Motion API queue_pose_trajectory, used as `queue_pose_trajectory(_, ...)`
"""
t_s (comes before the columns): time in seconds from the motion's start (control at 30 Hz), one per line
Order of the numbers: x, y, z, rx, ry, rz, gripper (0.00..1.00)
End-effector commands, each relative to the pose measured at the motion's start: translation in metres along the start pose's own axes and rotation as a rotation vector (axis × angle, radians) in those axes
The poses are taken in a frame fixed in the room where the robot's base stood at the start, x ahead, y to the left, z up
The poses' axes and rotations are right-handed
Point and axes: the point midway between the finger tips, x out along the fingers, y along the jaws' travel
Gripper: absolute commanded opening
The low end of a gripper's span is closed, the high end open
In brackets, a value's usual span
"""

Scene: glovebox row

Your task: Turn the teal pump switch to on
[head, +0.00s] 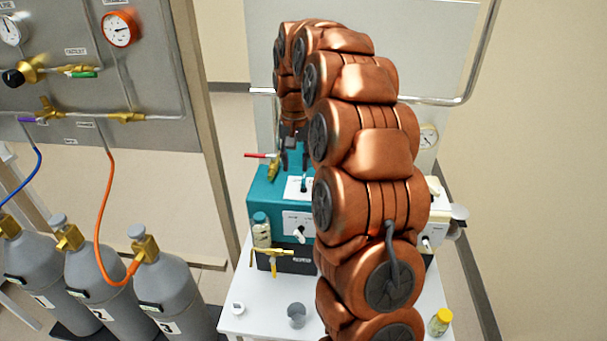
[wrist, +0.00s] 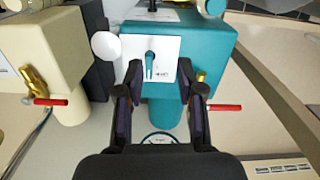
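The teal pump (head: 262,197) stands on the white bench, partly hidden behind my copper arm. It also shows in the wrist view (wrist: 210,48). A white plate on it carries the small teal lever switch (wrist: 149,66). My gripper (wrist: 162,82) is open, its two dark fingers spread over the plate. The switch lies between the fingers' lines, closer to the left finger, and nothing is held. Contact between finger and switch cannot be made out. In the head view, the dark gripper (head: 291,150) is above the pump, mostly hidden by my arm.
A cream pump (wrist: 45,45) stands beside the teal one. Red-handled brass valves (wrist: 222,107) stick out near the gripper. Grey gas cylinders (head: 85,285) stand at the left under a gauge panel (head: 90,130). A grey cup (head: 297,314) is on the bench.

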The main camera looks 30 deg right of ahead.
Motion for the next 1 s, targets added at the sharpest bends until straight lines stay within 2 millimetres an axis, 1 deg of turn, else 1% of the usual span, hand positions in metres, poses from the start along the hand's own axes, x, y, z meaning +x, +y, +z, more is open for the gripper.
queue_pose_trajectory(0.03,0.001,0.005,-0.012,0.024,0.004,0.001,0.38)
queue_pose_trajectory(0.1,0.004,0.011,-0.024,0.05,0.006,0.004,0.38)
queue_pose_trajectory(0.2,0.005,0.017,-0.035,0.076,0.013,0.006,0.38)
queue_pose_trajectory(0.3,0.007,0.02,-0.041,0.088,0.016,0.006,0.38)
queue_pose_trajectory(0.47,0.016,0.021,-0.042,0.09,0.015,0.007,0.38)
queue_pose_trajectory(0.67,0.04,0.021,-0.041,0.089,0.013,0.007,0.38)
queue_pose_trajectory(0.8,0.06,0.021,-0.04,0.088,0.011,0.007,0.38)
queue_pose_trajectory(0.9,0.071,0.021,-0.041,0.089,0.01,0.008,0.38)
queue_pose_trajectory(1.0,0.079,0.021,-0.042,0.089,0.015,0.006,0.38)
